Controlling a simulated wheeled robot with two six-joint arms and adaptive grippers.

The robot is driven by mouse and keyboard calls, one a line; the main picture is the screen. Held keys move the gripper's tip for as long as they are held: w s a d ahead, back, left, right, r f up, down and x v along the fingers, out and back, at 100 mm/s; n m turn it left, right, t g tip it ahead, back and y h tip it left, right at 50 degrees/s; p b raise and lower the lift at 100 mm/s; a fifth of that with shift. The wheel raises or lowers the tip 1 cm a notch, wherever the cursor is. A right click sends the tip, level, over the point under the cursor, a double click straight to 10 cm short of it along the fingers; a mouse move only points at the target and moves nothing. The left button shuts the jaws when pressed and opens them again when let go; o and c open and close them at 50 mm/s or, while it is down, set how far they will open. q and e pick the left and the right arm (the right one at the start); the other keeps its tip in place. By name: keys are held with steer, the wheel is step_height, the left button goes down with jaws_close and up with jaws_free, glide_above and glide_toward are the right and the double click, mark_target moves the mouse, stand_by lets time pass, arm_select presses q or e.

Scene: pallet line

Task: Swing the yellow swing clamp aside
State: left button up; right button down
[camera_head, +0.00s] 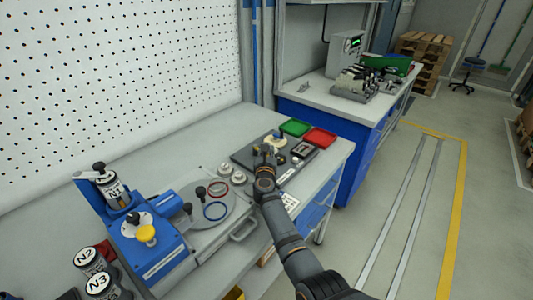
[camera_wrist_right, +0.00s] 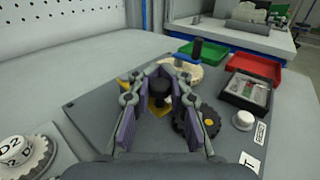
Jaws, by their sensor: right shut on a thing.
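The yellow swing clamp (camera_wrist_right: 158,114) shows in the right wrist view as yellow parts under a black knob (camera_wrist_right: 161,84) on a dark grey plate (camera_wrist_right: 88,104). My right gripper (camera_wrist_right: 159,80) has its purple-padded fingers on both sides of this knob and is shut on it. The fingers hide much of the clamp, including most of its arm. In the head view my right gripper (camera_head: 265,154) is over the plate (camera_head: 243,157), and the clamp is mostly hidden by it. My left gripper is in neither view.
Beside the clamp are a black gear (camera_wrist_right: 197,124), a cream part (camera_wrist_right: 190,75) with a blue-handled black knob, and a framed box (camera_wrist_right: 247,91). Green (camera_head: 296,127) and red (camera_head: 320,137) trays lie behind. A blue fixture (camera_head: 152,250) stands at left.

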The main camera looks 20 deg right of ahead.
steer(key=shift+s+d+f, duration=0.15)
steer(key=shift+d+f, duration=0.05)
steer(key=shift+f, duration=0.25)
steer(key=c, duration=1.7)
jaws_free()
steer(key=shift+o, duration=1.4)
steer(key=shift+s+d+r, duration=0.15)
steer(key=shift+d, duration=0.05)
steer(key=shift+o, duration=0.8)
steer(key=shift+r, duration=0.15)
steer(key=shift+a+r, duration=0.15)
steer(key=shift+r, duration=0.1)
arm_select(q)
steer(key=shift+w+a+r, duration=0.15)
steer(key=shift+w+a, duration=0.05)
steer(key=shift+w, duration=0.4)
arm_select(e)
step_height(320, 180, up, 10)
steer(key=shift+f, duration=0.2)
